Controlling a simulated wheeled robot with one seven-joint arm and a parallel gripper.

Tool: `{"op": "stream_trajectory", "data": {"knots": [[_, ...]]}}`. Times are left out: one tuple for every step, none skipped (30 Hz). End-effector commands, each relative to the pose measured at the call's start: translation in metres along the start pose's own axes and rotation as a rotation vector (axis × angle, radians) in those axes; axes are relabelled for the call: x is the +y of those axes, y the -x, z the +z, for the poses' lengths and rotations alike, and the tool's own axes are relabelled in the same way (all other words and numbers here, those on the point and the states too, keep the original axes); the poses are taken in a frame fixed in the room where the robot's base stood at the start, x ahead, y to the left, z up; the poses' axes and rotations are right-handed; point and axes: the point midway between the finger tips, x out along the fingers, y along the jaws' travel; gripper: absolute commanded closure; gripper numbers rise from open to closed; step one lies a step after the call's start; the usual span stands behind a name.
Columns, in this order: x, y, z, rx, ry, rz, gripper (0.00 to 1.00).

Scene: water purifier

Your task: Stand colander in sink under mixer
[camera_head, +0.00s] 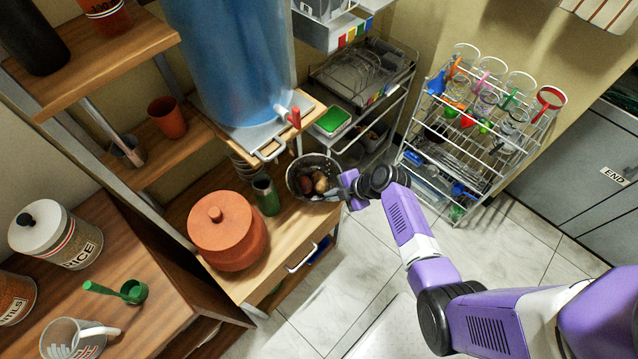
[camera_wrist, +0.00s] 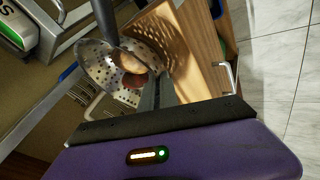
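The colander (camera_head: 304,184) is a grey perforated bowl with brown, potato-like pieces inside. In the head view it is on the wooden cabinet top, near its right edge. It also shows in the wrist view (camera_wrist: 97,66), with light spots from its holes on the wood beside it. My gripper (camera_head: 346,190) is at the colander's right rim. In the wrist view my gripper's fingers (camera_wrist: 160,82) are close together at the rim and look shut on it; the tips are partly hard to make out. No sink or mixer is visible.
A green cylinder (camera_head: 266,195) and a lidded terracotta pot (camera_head: 226,232) stand left of the colander. A blue water tank (camera_head: 230,60) with a red tap (camera_head: 289,114) is above. A wire rack (camera_head: 470,150) with cups stands right. Tiled floor (camera_head: 345,275) is clear in front.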

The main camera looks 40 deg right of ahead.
Motion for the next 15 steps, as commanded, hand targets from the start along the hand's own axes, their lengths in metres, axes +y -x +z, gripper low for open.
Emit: {"op": "stream_trajectory", "data": {"knots": [[-0.0008, -0.0001, 0.0002, 0.000, -0.001, -0.001, 1.00], [-0.0008, -0.0001, 0.0003, 0.000, -0.001, -0.001, 1.00], [-0.0008, -0.0001, 0.0003, 0.000, -0.001, -0.001, 1.00], [0.0008, 0.0003, 0.0001, 0.000, 0.000, 0.002, 1.00], [0.0008, 0.0003, 0.0001, 0.000, 0.000, 0.002, 1.00], [0.0008, 0.0003, 0.0002, 0.000, 0.000, 0.002, 1.00], [0.0007, 0.0003, 0.0002, 0.000, 0.000, 0.002, 1.00], [0.0007, 0.0003, 0.0002, 0.000, 0.000, 0.002, 1.00], [0.0007, 0.0003, 0.0002, 0.000, 0.000, 0.001, 1.00], [0.0007, 0.0004, 0.0002, 0.000, 0.000, 0.001, 1.00], [0.0009, 0.0007, 0.0001, 0.000, 0.000, 0.001, 1.00], [0.0012, 0.0012, -0.0002, 0.000, 0.000, 0.001, 1.00], [0.0016, 0.0018, -0.0004, 0.000, 0.000, 0.002, 1.00], [0.0022, 0.0027, -0.0008, 0.000, 0.001, 0.002, 1.00], [0.0030, 0.0041, -0.0015, 0.000, 0.001, 0.001, 1.00]]}}
